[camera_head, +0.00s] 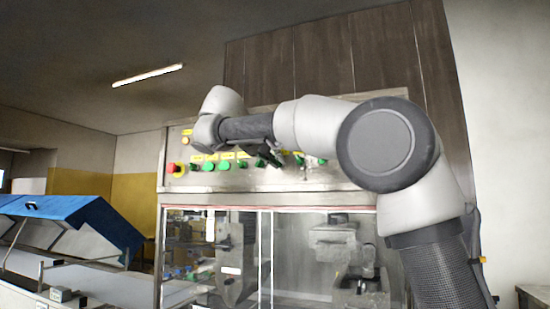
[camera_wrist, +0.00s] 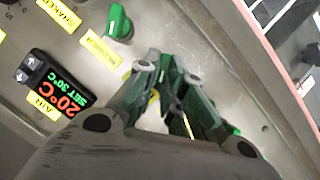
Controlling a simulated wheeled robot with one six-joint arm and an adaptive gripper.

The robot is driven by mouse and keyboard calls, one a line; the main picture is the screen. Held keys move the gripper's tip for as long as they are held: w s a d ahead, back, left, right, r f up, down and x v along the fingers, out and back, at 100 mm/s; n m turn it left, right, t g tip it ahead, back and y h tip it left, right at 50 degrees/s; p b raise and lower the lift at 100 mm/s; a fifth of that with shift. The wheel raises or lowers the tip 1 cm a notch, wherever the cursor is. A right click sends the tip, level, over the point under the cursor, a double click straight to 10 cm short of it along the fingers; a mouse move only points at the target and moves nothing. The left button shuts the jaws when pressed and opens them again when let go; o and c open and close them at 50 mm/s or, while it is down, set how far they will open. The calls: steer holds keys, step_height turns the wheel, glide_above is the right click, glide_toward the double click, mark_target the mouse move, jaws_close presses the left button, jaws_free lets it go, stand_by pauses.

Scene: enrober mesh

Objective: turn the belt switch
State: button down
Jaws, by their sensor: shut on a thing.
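The steel control panel (camera_head: 230,182) carries a row of green knobs and buttons. My gripper (camera_head: 270,158) is at this row, right of the middle. In the wrist view my gripper (camera_wrist: 168,72) has its fingertips close together at the panel face, shut on a green switch (camera_wrist: 166,66) that the fingers mostly hide. I cannot read its label or tell its angle. Another green knob (camera_wrist: 120,23) stands apart from the fingers, up and to the left, beside a yellow label.
A red emergency button (camera_head: 172,168) is at the panel's left end. A temperature display (camera_wrist: 55,85) with red and green digits sits left of my fingers. Glazed doors (camera_head: 300,255) are below the panel. A blue-lidded conveyor (camera_head: 75,220) stands at left.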

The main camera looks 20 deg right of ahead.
stand_by(0.4)
steer(key=c, duration=1.5)
jaws_free()
steer(key=v, duration=1.2)
steer(key=shift+w+a+f, duration=0.1)
